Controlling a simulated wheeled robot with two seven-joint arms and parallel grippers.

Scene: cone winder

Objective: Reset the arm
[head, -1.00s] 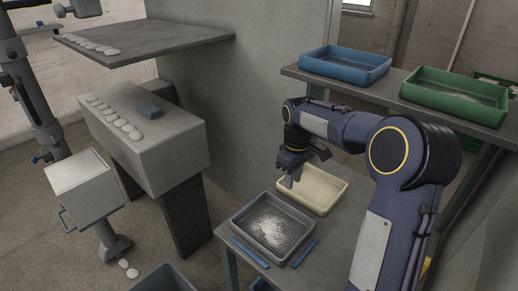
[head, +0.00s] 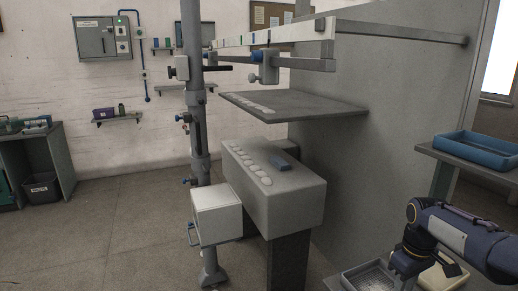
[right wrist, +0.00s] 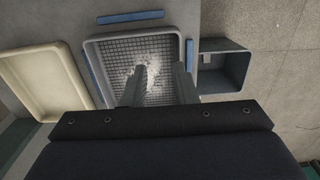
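My right arm (head: 455,232) comes in at the lower right of the head view, with the forearm bent down over a mesh-bottomed grey tray (head: 368,277). In the right wrist view my right gripper (right wrist: 163,78) has its two fingers apart, with nothing between them. It points down at the grey tray (right wrist: 93,52), which holds a patch of white grains. The fingertips appear above the tray floor; I cannot tell the exact height. My left arm and gripper are not in view.
A cream tray (right wrist: 42,75) lies beside the grey tray, and a dark bin (right wrist: 223,72) stands on the floor. A blue tray (head: 478,151) sits on a shelf at right. A grey machine block (head: 290,205) and column stand left of my arm. Open floor lies at left.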

